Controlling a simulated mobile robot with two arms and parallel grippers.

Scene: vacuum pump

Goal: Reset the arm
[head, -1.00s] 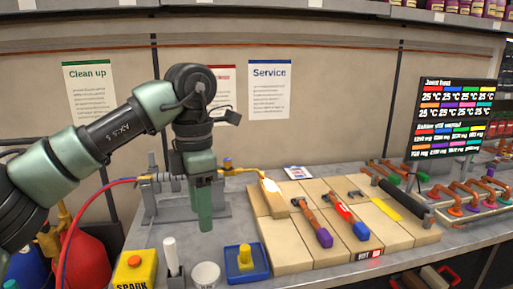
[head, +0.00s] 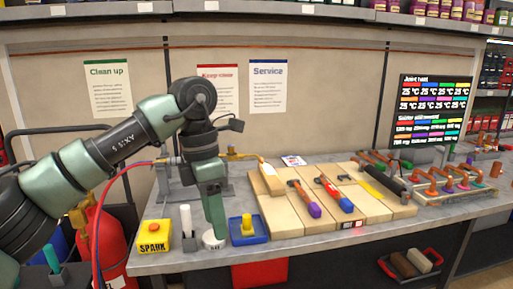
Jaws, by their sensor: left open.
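My left arm comes in from the left, bent at the elbow and wrist, with the left gripper (head: 214,218) pointing down. Its green fingers hang in front of the bench, over or just behind a small white cup (head: 212,241). I see nothing held between them. The fingers overlap in this view, so the gap is hard to see. My right gripper is not in view.
A yellow SPARK box (head: 154,235), a blue tray (head: 247,229) with a yellow piece and a wooden board (head: 285,217) with several tools stand on the grey bench. A display (head: 434,108) stands at the right.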

